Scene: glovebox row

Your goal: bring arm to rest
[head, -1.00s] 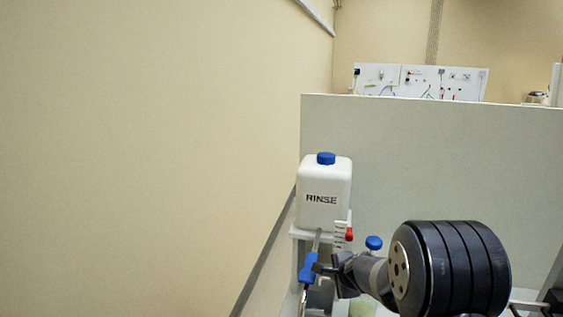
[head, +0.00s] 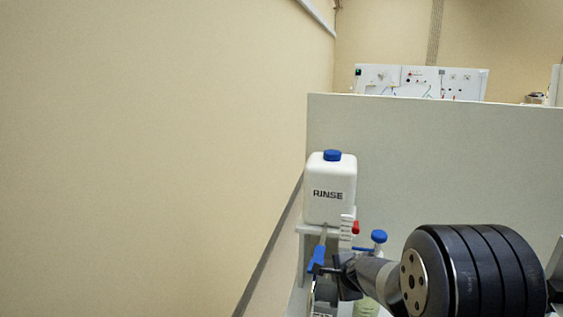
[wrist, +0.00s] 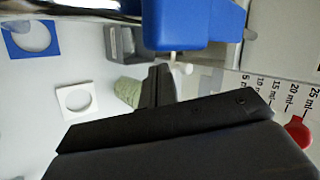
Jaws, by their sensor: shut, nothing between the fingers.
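My gripper (head: 328,270) is at the end of my arm, low in the head view, beside the blue part (head: 317,258) below the RINSE bottle. In the wrist view my gripper (wrist: 160,82) is black, its fingers shut together with nothing between them. A large blue part (wrist: 192,22) lies just beyond the fingertips there; I cannot tell whether it touches them.
The white RINSE bottle (head: 330,190) stands on a white shelf, with a graduated scale (wrist: 278,88) and red part (wrist: 299,132) close by. A green ribbed piece (wrist: 128,91) and square holders (wrist: 76,101) lie below. A grey partition (head: 440,160) stands behind.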

